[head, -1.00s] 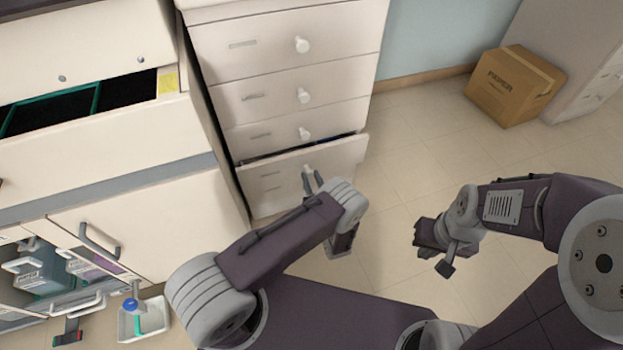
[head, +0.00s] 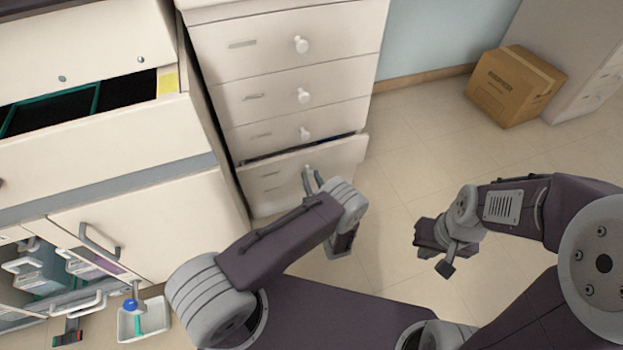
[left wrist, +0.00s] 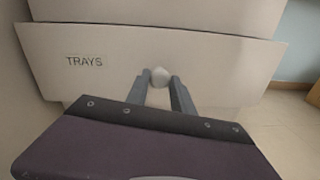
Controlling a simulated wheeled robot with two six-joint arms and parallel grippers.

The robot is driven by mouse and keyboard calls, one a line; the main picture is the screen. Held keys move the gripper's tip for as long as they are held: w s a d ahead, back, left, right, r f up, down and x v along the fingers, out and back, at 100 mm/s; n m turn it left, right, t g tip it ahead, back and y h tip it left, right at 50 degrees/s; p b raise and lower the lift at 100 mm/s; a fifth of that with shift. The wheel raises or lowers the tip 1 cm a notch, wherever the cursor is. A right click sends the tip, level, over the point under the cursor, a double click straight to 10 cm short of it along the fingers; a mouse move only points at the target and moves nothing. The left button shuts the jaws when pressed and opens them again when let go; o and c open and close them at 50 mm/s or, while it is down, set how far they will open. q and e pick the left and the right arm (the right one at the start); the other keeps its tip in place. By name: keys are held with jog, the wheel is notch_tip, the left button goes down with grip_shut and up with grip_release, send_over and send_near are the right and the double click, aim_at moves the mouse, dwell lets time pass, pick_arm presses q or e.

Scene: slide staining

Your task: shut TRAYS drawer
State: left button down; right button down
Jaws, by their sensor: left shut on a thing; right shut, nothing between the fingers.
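My right gripper (head: 436,252) is shut and empty, held above the floor to the right, away from the drawer.
Three more drawers (head: 270,97) above look shut. An open drawer (head: 110,140) with dark compartments juts out of the cabinet at left. A white tray (head: 124,328) lies on the floor at lower left. A cardboard box (head: 512,87) stands back right. The floor between is clear.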

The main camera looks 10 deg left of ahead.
pick_arm(q)
jog(key=shift+w, duration=0.1)
jog(key=x, duration=0.3)
jog(key=shift+w+a+f+b, duration=0.1)
jog(key=shift+w+a+b, duration=0.1)
jog(key=shift+a+b, duration=0.15)
jog(key=shift+w, duration=0.15)
jog(key=shift+r, duration=0.2)
jog(key=c, duration=1.1)
grip_release()
jog(key=shift+w+f, duration=0.1)
